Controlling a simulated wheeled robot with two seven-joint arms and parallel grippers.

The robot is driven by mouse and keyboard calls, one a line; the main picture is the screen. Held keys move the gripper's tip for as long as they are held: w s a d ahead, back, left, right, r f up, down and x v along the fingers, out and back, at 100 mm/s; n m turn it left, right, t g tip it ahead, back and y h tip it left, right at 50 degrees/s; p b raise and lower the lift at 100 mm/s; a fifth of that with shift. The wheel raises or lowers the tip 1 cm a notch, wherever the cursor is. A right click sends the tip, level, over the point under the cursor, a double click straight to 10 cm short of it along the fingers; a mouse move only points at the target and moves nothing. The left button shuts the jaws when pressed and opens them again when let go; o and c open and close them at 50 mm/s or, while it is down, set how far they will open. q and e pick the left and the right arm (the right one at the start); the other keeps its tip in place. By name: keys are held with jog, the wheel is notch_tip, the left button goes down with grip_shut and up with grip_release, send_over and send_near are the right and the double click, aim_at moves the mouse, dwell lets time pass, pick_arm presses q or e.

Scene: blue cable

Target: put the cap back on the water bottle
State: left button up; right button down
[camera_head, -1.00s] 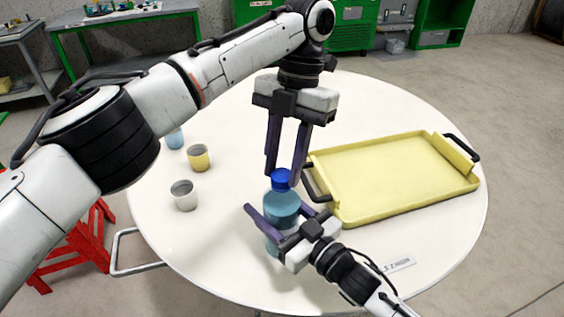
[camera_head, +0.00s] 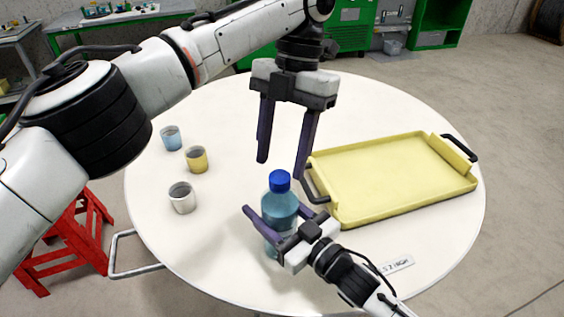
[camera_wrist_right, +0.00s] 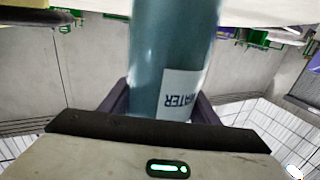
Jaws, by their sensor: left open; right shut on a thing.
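The blue water bottle (camera_head: 280,207) stands upright on the white round table (camera_head: 400,110), near its front edge. The blue cap (camera_head: 280,180) sits on top of the bottle's neck; I cannot tell how tightly it is seated. My right gripper (camera_head: 278,222) is shut on the bottle's body. In the right wrist view the bottle (camera_wrist_right: 172,60) is between the fingers, its WATER label upside down. My left gripper (camera_head: 283,168) is open and empty, above and slightly behind the cap, fingers spread and apart from it.
A yellow tray (camera_head: 390,208) with black handles lies to the right of the bottle. A blue cup (camera_head: 171,138), a yellow cup (camera_head: 197,159) and a white cup (camera_head: 182,198) stand at the left. A small label (camera_head: 397,265) lies near the front right edge. The back of the table is clear.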

pick_arm(q)
jog(key=shift+r, duration=0.85)
jog(key=shift+c, duration=0.3)
